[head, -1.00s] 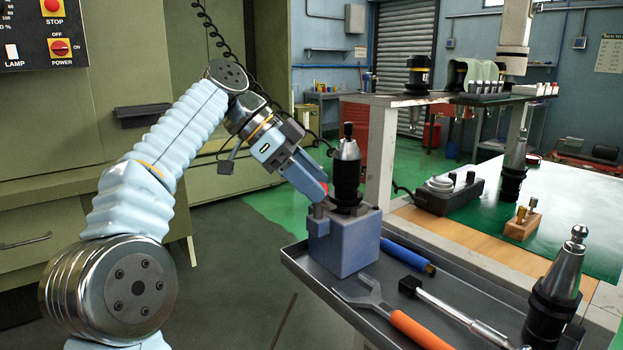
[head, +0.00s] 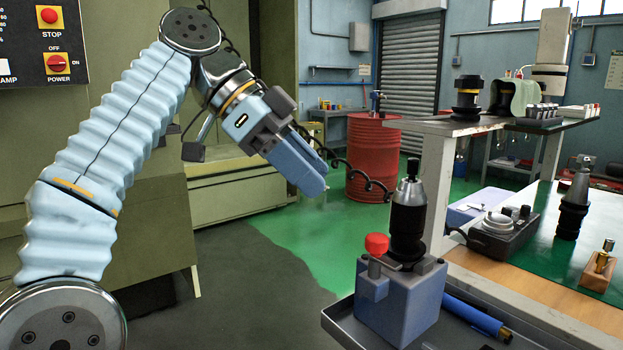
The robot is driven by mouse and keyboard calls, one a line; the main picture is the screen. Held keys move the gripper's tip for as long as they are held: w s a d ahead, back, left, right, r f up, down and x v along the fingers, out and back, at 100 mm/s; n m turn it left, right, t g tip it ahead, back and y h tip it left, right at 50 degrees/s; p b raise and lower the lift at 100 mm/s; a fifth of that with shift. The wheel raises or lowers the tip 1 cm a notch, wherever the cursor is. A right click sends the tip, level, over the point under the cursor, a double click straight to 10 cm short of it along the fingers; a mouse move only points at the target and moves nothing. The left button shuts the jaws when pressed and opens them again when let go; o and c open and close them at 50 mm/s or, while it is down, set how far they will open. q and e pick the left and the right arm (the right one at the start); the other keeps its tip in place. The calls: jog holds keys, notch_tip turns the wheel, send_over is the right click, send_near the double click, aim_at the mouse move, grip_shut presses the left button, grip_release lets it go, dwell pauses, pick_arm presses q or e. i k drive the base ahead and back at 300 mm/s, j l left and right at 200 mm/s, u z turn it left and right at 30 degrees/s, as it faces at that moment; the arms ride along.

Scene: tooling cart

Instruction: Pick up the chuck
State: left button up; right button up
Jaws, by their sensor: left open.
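The chuck (head: 408,212), a black knurled tool with a silver band near its top, stands upright in a blue-grey holder block (head: 400,310). Its lower end is hidden inside the block. A red knob (head: 376,245) on a short post sits at the block's left side. My left gripper (head: 318,182) is open and empty, left of the chuck and above the knob, pointing down and right. It is apart from both in the picture. My right gripper is not in view.
The block stands on a grey tray (head: 345,325) with a blue-handled tool (head: 478,318) beside it. A bench with a black fixture (head: 505,235), a tapered toolholder (head: 573,205) and a wooden block (head: 600,275) lies to the right. A red drum (head: 373,160) stands behind.

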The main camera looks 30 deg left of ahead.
aim_at(408, 250)
jog(key=k, duration=1)
